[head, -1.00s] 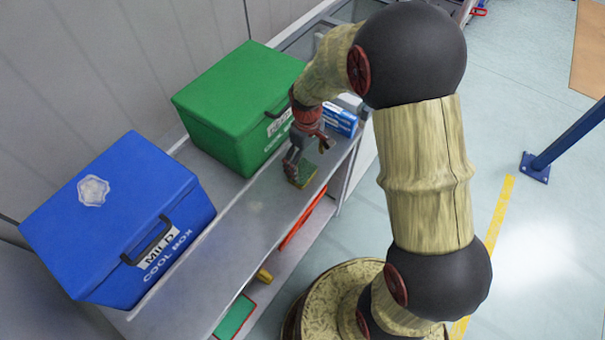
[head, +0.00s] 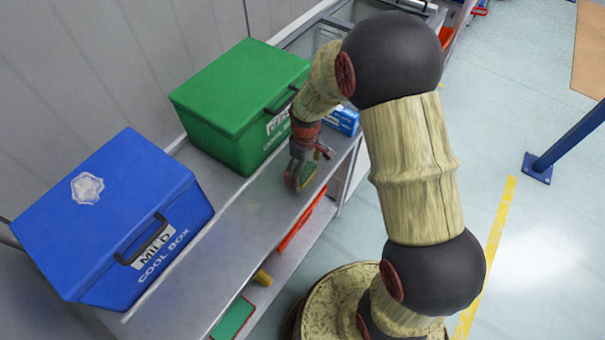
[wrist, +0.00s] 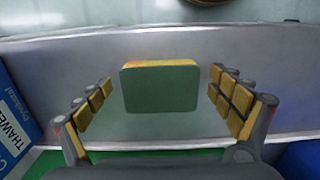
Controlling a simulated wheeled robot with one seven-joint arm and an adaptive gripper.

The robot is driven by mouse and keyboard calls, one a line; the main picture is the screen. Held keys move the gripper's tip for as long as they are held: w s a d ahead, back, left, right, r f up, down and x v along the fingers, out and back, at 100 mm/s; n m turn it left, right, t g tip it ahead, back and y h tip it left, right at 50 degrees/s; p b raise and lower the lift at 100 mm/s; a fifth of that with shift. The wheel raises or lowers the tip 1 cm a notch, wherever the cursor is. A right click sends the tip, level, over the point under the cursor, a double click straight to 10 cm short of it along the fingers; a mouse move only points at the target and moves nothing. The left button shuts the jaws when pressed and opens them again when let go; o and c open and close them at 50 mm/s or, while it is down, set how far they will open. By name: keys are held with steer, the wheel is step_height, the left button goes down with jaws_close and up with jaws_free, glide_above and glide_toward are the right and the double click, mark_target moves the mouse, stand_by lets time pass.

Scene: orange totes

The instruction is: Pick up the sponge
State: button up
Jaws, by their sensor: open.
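The sponge (wrist: 160,90), green on its large face with a yellow edge, is on the grey metal shelf top (wrist: 262,50) in the wrist view. It lies between the two spread fingers of my gripper (wrist: 162,105), with a gap on each side. In the head view my gripper (head: 303,178) is low over the shelf in front of the green box. Only part of the sponge (head: 308,171) shows there, partly hidden by the fingers. My gripper is open and holds nothing.
A green cool box (head: 235,95) stands behind my gripper, and a blue cool box (head: 110,215) stands to the left. A blue and white carton (head: 343,120) stands close on the right. The shelf between the blue box and my gripper is clear.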

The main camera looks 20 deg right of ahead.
mark_target(305, 171)
steer(key=c, duration=0.3)
steer(key=c, duration=0.4)
steer(key=shift+c, duration=0.9)
steer(key=shift+r, duration=0.1)
steer(key=shift+r+p, duration=0.3)
steer(key=shift+r, duration=0.1)
step_height(305, 171, up, 2)
steer(key=shift+r+p, duration=0.2)
steer(key=shift+p, duration=0.35)
steer(key=s+r+p, duration=0.3)
steer(key=s+r, duration=0.6)
steer(key=s, duration=0.5)
steer(key=shift+r+p, duration=0.35)
